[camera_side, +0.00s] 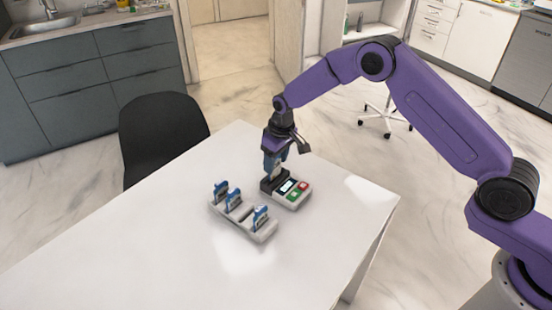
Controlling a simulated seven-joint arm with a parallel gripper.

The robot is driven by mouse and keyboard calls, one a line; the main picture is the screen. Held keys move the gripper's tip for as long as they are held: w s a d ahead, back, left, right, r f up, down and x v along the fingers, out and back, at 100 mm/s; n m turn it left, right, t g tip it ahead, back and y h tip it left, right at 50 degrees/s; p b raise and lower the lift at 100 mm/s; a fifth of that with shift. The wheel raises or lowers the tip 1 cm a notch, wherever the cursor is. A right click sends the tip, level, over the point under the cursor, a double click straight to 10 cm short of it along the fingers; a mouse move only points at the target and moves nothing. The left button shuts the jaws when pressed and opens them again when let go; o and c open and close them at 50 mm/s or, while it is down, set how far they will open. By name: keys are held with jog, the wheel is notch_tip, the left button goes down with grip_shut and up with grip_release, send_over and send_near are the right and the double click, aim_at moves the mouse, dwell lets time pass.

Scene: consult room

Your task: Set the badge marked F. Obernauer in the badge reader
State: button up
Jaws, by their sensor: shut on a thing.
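My gripper (277,150) points down over the badge reader (292,204) and is shut on a blue-edged badge (269,167). The badge is upright, its lower edge at the reader's dark slot block (267,184). I cannot tell whether it is inside the slot or just above it. The name on the held badge is too small to read. The reader has a small lit screen, a green key and a red key. Three other upright badges, at the left (221,190), middle (233,201) and right (260,218), stand in a pale rack; their names are unreadable.
The pale rack (240,226) stands just left of and in front of the reader on the white table (130,240). The rest of the tabletop is clear. A black chair (160,130) stands at the table's far left side.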

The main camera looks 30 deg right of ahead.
jog(key=shift+f, duration=1.5)
dwell(0.8)
jog(key=o, duration=1.3)
jog(key=shift+o, duration=0.2)
jog(key=shift+r, duration=0.15)
jog(key=shift+r, duration=3.35)
